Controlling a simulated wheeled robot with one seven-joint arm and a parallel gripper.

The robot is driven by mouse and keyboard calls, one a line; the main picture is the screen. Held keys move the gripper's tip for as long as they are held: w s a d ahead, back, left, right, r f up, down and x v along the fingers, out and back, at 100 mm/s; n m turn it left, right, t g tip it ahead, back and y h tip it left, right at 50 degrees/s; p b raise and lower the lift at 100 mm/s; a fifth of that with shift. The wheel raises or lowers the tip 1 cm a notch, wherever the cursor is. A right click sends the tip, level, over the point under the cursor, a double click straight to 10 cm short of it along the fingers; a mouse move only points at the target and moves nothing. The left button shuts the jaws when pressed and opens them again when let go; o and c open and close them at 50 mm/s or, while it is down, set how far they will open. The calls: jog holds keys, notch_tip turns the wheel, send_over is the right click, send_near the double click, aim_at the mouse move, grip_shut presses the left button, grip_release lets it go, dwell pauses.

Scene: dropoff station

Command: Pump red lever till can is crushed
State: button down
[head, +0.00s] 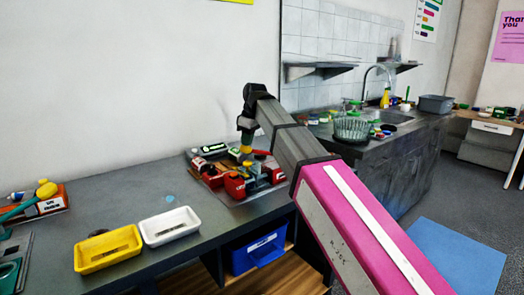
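My arm reaches in from the lower right, and its end bends down over a cluttered tray (262,199) on the dark counter. My gripper (246,153) is small and partly lost among the tray's items, so its fingers cannot be made out. Several red parts sit in the tray, including a rounded red piece (235,186) just below the gripper. I cannot tell which red part is the lever, or whether the gripper touches it. The can cannot be picked out; my arm hides the tray's right side.
A yellow tray (107,262) and a white tray (170,239) lie at the counter's front. A blue bin (258,250) stands on the shelf below. Bare counter (120,195) lies left of the cluttered tray. A wire basket (352,130) stands by the sink.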

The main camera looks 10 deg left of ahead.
jog(key=shift+s+a+f, duration=0.1)
jog(key=shift+s+f, duration=0.1)
jog(key=shift+f, duration=0.5)
jog(key=shift+s+a+f, duration=0.1)
jog(key=shift+s+f, duration=0.05)
jog(key=shift+f, duration=0.5)
jog(key=shift+d+x, duration=0.25)
jog(key=shift+x, duration=1.05)
jog(key=shift+s+f, duration=0.1)
jog(key=shift+f, duration=0.25)
jog(key=shift+r, duration=0.1)
jog(key=shift+w+a+v, duration=0.15)
jog(key=shift+w+v, duration=0.05)
jog(key=shift+v, duration=0.85)
jog(key=shift+w+a+v, duration=0.1)
jog(key=shift+w+v, duration=0.1)
jog(key=shift+v, duration=0.85)
jog(key=shift+w+a+v, duration=0.15)
jog(key=shift+v, duration=0.9)
jog(key=shift+r, duration=0.1)
